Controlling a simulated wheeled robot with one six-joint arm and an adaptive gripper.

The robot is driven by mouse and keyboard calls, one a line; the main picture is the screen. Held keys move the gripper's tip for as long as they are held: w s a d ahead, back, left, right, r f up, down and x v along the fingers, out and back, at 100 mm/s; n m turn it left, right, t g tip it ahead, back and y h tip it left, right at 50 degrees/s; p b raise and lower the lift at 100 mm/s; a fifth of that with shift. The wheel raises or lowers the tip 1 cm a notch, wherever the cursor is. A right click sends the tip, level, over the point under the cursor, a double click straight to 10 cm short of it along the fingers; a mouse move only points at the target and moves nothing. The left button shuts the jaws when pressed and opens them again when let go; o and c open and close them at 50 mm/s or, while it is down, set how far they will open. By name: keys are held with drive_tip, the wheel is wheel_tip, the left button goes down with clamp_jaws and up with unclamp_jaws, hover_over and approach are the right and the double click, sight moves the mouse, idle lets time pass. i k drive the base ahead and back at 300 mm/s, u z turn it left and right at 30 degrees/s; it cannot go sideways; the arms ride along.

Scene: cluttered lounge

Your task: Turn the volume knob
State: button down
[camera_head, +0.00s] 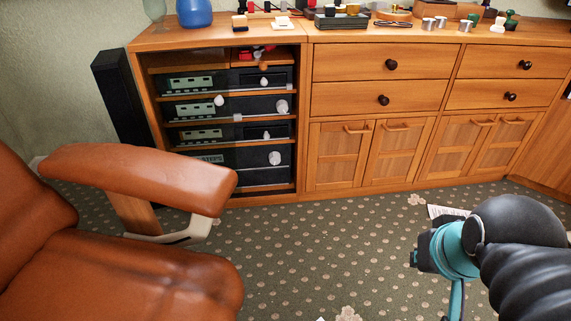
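A stereo rack of black hi-fi units (240,108) sits on the shelves of the wooden cabinet's open left bay. A large pale round knob (282,106) is on the right of the second unit. Another pale round knob (275,158) is on the right of the lowest unit. Smaller knobs show on the other units. I cannot tell which one is the volume knob, and labels are too small to read. My arm, black and teal, is at the lower right, well away from the rack. My gripper is not in view.
A brown leather armchair (130,240) fills the left foreground, its armrest (140,175) close to the rack's lower left. A tall black speaker (122,105) stands left of the cabinet. Patterned carpet (310,240) is mostly clear before the drawers. Small objects crowd the cabinet top.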

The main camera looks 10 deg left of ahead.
sight(274, 157)
drive_tip(key=z, duration=0.5)
drive_tip(key=i, duration=0.7)
drive_tip(key=z, duration=0.45)
drive_tip(key=i, duration=1)
drive_tip(key=u, duration=2.1)
